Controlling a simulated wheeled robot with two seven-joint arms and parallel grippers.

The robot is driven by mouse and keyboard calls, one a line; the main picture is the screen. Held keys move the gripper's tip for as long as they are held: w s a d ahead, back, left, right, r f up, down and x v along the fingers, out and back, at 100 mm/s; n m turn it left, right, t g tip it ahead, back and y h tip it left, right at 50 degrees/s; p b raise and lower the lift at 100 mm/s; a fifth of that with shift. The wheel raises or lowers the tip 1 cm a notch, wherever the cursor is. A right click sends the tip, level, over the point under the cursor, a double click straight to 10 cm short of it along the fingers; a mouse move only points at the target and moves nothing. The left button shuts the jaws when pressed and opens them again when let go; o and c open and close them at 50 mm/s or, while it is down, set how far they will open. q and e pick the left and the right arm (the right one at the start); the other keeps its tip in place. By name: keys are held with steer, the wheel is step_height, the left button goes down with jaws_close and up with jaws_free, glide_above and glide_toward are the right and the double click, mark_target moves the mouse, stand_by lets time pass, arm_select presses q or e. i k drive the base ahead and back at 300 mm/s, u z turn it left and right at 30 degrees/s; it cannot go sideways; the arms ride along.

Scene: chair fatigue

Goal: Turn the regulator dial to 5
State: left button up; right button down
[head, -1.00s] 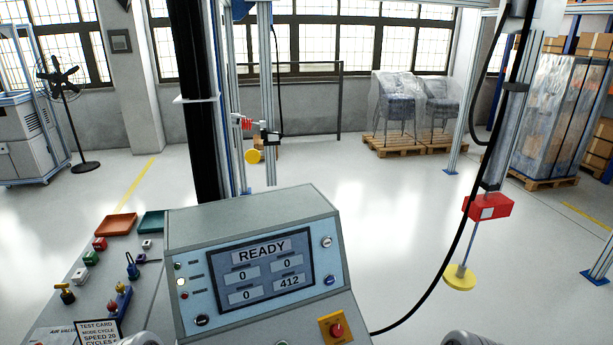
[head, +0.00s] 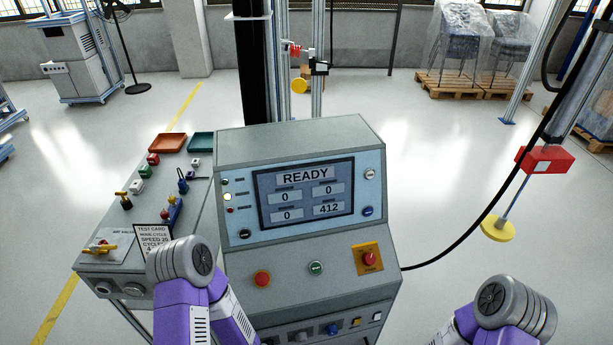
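No part that I can surely name as the regulator dial shows in the head view. Round grey fittings (head: 133,289) sit on the front of the left side bench, partly behind my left arm. A row of small knobs (head: 333,329) runs along the lower front of the grey console (head: 290,140); their markings are too small to read. My purple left arm rises from the bottom in front of the bench and console. My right arm is at the bottom right, over the floor. Both grippers are outside the view.
The console screen (head: 304,193) reads READY. Red, green and emergency-stop buttons (head: 369,259) sit below it. The bench holds a yellow-handled valve (head: 100,248), a test card (head: 153,238), small switches and two trays (head: 167,143). A black cable runs right of the console.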

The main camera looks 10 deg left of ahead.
mark_target(105, 289)
steer(key=u, duration=3.25)
steer(key=i, duration=1.95)
steer(key=z, duration=1.8)
